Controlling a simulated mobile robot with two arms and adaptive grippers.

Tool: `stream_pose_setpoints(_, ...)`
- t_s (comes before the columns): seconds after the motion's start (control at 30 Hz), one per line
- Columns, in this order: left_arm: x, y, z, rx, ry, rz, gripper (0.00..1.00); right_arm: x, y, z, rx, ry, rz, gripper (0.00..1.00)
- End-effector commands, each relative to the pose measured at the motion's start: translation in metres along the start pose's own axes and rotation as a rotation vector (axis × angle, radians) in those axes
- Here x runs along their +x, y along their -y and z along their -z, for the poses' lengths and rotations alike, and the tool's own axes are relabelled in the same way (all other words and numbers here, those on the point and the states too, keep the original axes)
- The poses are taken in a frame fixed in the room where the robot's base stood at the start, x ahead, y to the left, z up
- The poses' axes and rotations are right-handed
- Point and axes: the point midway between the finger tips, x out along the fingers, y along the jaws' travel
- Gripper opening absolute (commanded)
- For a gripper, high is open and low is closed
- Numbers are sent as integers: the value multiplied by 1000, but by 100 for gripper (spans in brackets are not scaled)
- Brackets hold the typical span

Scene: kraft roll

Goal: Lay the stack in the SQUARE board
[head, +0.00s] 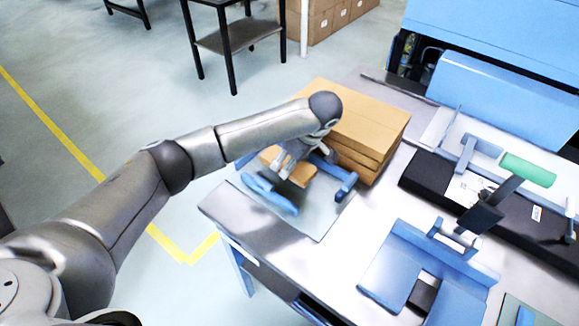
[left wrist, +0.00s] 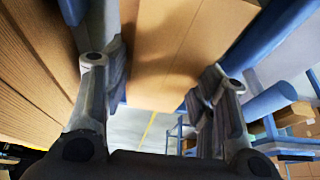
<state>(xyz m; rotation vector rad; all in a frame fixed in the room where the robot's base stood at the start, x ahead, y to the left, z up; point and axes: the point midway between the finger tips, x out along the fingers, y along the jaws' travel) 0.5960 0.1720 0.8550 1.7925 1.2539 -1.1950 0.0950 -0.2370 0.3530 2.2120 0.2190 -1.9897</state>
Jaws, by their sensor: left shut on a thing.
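My left gripper (head: 297,170) is shut on a small brown cardboard stack (head: 302,175), low over the near left corner of the table. In the left wrist view the stack (left wrist: 165,80) lies between the two fingers of the gripper (left wrist: 158,95). Blue bars (head: 270,194) of a frame stand around the stack. The gripper hides part of the stack, so I cannot tell whether it rests on anything. A blue board (head: 395,268) with a notch lies at the front right. I can read no SQUARE label. My right gripper is not in view.
Large flat cardboard boxes (head: 365,118) are piled just behind the gripper. A black device (head: 435,190) with a green handle (head: 528,170) stands to the right. Bare table (head: 325,255) lies between the frame and the notched board.

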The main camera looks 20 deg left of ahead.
Motion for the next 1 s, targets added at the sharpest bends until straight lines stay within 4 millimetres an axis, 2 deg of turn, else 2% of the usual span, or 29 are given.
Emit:
stream_pose_setpoints(0.1,18,1,-8,1,-1,3,27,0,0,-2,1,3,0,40)
stream_pose_setpoints(0.2,25,0,-11,1,-2,2,27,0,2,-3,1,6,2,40)
stream_pose_setpoints(0.57,28,0,-13,1,0,1,27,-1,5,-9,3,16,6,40)
stream_pose_setpoints(0.6,28,0,-13,1,0,1,58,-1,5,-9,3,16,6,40)
stream_pose_setpoints(0.7,28,0,-12,0,0,1,71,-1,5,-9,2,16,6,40)
stream_pose_setpoints(0.73,28,0,-12,0,0,1,74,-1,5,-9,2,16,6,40)
stream_pose_setpoints(1.0,28,0,-12,0,-1,1,74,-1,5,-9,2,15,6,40)
